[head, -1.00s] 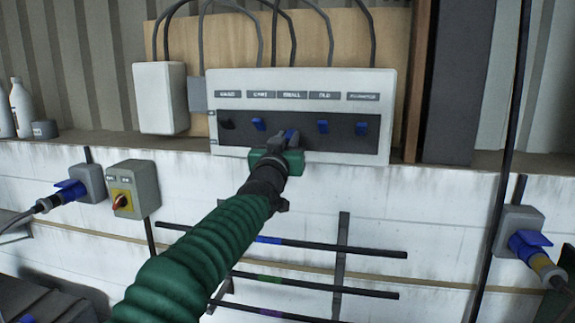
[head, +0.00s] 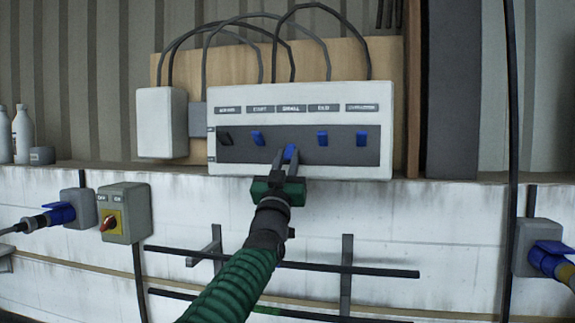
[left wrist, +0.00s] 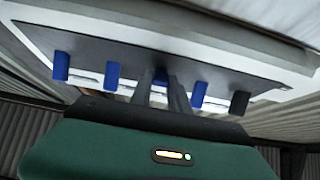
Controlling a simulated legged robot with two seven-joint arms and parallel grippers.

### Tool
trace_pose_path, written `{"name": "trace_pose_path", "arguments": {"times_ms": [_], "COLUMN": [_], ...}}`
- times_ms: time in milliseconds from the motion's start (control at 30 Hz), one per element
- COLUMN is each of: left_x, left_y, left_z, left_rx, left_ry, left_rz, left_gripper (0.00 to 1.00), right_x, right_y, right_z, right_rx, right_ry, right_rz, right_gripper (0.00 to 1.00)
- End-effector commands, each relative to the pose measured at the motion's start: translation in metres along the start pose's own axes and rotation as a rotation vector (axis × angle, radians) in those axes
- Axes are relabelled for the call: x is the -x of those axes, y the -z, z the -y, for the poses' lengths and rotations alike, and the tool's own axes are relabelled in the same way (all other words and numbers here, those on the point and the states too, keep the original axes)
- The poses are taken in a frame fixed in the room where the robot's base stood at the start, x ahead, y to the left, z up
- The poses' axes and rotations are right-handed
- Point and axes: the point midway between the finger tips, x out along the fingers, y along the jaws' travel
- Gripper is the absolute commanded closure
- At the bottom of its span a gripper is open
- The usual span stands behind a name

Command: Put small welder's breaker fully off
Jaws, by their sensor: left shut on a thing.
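The white breaker panel (head: 300,95) hangs on a wooden board, with a dark strip of levers under printed labels. The small welder's breaker (head: 290,152) is the blue lever under the label "SMALL". It sits lower than the blue levers beside it. My left gripper (head: 285,157) reaches up from below, shut on this lever with a finger at each side. In the left wrist view the same breaker (left wrist: 161,77) shows between the two dark fingers, partly hidden by them. My right gripper is not in view.
Neighbouring blue levers (head: 258,138) (head: 322,138) stand close on both sides, with a black lever (head: 225,139) at far left. A grey box with a red-and-yellow rotary switch (head: 110,224) is at lower left. Dark horizontal rails (head: 360,269) cross the wall below.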

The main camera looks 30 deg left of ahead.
Motion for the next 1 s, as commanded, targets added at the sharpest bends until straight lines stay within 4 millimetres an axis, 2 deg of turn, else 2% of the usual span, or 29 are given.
{"name": "trace_pose_path", "arguments": {"times_ms": [233,267,400,767,867,1000], "left_x": [0.000,0.000,0.000,0.006,0.023,0.062], "left_y": [-0.003,-0.003,-0.002,-0.002,-0.004,-0.007], "left_z": [0.000,0.000,0.000,0.000,0.000,0.000], "left_rx": [0.000,0.000,0.000,0.000,-0.001,-0.002], "left_ry": [-0.001,-0.001,-0.001,0.000,0.000,0.000], "left_rz": [0.005,0.005,0.004,0.001,0.002,0.001], "left_gripper": [1.00,0.74,0.56,0.56,0.56,0.56], "right_x": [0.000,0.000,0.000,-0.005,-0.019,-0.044], "right_y": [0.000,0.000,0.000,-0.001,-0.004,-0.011], "right_z": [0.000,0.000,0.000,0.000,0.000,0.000], "right_rx": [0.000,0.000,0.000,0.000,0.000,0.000], "right_ry": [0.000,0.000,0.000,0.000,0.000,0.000], "right_rz": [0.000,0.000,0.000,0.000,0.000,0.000], "right_gripper": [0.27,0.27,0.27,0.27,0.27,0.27]}}
